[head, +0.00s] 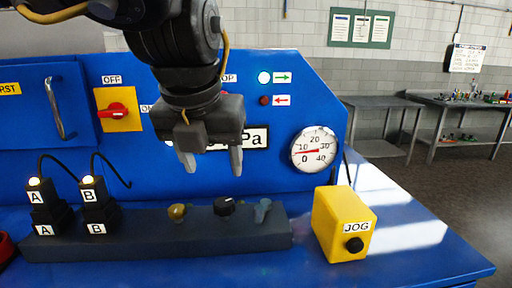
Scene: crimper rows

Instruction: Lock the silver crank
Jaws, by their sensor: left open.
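A small silver-grey crank (262,210) stands at the right end of a dark bar (150,238) on the blue bench. It is small in the picture, so I cannot tell its exact position or whether it is locked. My left gripper (212,166) hangs above the bar, fingers pointing down, open and empty. It is up and to the left of the crank in the picture, apart from it. It hides part of the panel and its label behind. My right gripper is not in view.
Beside the crank are a black knob (224,207) and a brass knob (177,212). Connectors A (46,212) and B (100,213) with cables stand at left. A yellow JOG box (340,224) stands at right. The blue panel carries a red switch (117,110) and a gauge (315,149).

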